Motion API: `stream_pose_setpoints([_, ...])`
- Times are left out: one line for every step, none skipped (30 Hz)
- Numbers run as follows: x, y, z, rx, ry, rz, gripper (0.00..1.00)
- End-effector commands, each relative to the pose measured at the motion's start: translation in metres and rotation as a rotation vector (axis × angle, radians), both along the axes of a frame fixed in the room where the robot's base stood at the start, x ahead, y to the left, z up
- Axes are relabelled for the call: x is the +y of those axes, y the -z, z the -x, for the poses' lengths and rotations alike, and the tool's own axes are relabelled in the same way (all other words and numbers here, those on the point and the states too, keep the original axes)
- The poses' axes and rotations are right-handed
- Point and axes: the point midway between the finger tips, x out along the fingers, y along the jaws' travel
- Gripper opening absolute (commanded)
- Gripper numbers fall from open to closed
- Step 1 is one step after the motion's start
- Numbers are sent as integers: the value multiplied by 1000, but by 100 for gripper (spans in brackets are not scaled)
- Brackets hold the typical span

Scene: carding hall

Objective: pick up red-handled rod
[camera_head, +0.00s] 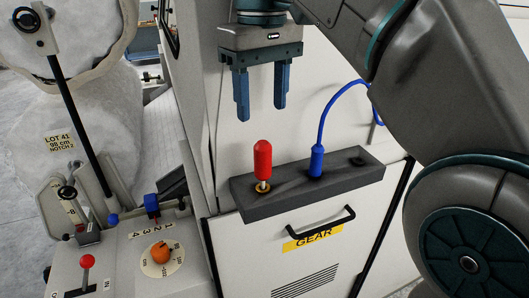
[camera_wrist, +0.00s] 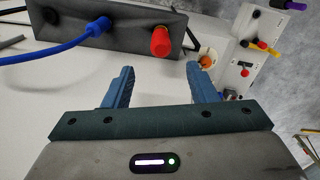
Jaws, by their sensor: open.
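The red-handled rod (camera_head: 262,160) stands upright in a brass-coloured socket at the left end of a dark grey block (camera_head: 300,197) on the machine's front. In the wrist view its red handle (camera_wrist: 160,41) lies beyond the fingers, between their directions. My gripper (camera_head: 262,112) is open and empty, above the handle and apart from it in the head view. Its two blue fingers also show in the wrist view (camera_wrist: 163,72), pointing toward the block. The rod's lower end is hidden inside the socket.
A blue plug (camera_head: 317,160) with a curving blue cable stands in the same block, right of the rod. A black handle (camera_head: 320,221) and yellow GEAR label sit below. At left is a panel with an orange knob (camera_head: 160,252) and a red-knobbed lever (camera_head: 87,262).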

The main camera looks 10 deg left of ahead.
Motion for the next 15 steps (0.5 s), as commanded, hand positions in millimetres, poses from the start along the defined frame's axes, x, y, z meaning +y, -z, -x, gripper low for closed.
stream_pose_setpoints([0,3,0,1,-2,1,52])
stream_pose_setpoints([0,5,0,3,-2,1,52])
stream_pose_setpoints([0,10,1,3,-2,2,52])
stream_pose_setpoints([0,14,1,3,-2,2,52])
stream_pose_setpoints([0,19,1,3,-1,2,52])
stream_pose_setpoints([-1,25,1,4,-1,3,52])
stream_pose_setpoints([-1,30,1,4,-1,3,52])
stream_pose_setpoints([-1,34,1,3,-1,2,52])
stream_pose_setpoints([-1,40,1,3,-1,2,52])
stream_pose_setpoints([-1,44,1,3,-1,2,52])
stream_pose_setpoints([0,48,1,3,-2,1,52])
stream_pose_setpoints([0,53,1,3,-2,2,52])
stream_pose_setpoints([0,56,1,3,-2,1,52])
stream_pose_setpoints([0,59,1,1,-3,1,52])
stream_pose_setpoints([0,62,1,3,-3,1,52])
